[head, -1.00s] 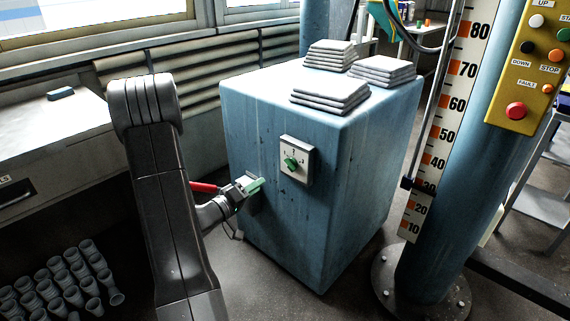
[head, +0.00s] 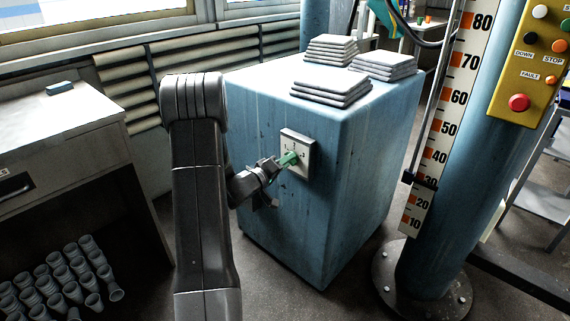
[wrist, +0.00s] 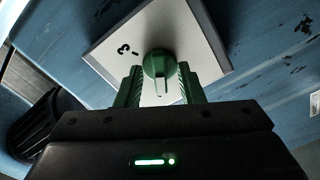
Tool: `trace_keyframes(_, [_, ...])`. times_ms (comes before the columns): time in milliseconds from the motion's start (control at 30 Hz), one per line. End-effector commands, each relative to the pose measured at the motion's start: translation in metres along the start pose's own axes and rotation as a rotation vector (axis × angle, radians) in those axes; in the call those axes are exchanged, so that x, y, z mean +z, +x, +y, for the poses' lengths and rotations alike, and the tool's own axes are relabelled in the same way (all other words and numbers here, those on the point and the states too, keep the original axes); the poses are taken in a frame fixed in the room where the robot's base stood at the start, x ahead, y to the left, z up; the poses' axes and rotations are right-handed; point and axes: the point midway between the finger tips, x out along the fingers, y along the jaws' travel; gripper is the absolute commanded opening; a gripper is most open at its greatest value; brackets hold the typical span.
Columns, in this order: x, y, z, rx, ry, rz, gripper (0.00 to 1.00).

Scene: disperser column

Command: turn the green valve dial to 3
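The green valve dial (wrist: 158,64) sits on a pale square plate (wrist: 205,42) on the front of the blue cabinet. In the wrist view a "3" mark shows on the plate, left of the dial. My gripper (wrist: 157,88) has two green ribbed fingers, one on each side of the dial, with narrow gaps visible between fingers and dial. It appears open around the dial, not clamped. In the head view my gripper (head: 288,160) is at the plate (head: 307,151) and hides most of the dial. I cannot tell which mark the dial points to.
The blue cabinet (head: 345,175) carries stacks of grey folded cloths or bags (head: 330,84) on top. A column with a height scale (head: 440,130) and a yellow button panel (head: 532,65) stands to the right. A workbench (head: 65,125) is at the left. A dark ribbed object (wrist: 48,122) shows lower left in the wrist view.

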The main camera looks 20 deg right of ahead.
Motion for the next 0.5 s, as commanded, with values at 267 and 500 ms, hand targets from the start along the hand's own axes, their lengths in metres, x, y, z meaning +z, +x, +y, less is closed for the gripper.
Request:
trace_keyframes(267, [-0.0001,-0.0004,0.0,0.0,0.0,0.0,0.11])
trace_keyframes(500, [-0.0001,-0.0005,-0.0002,0.0,0.002,0.0,0.0])
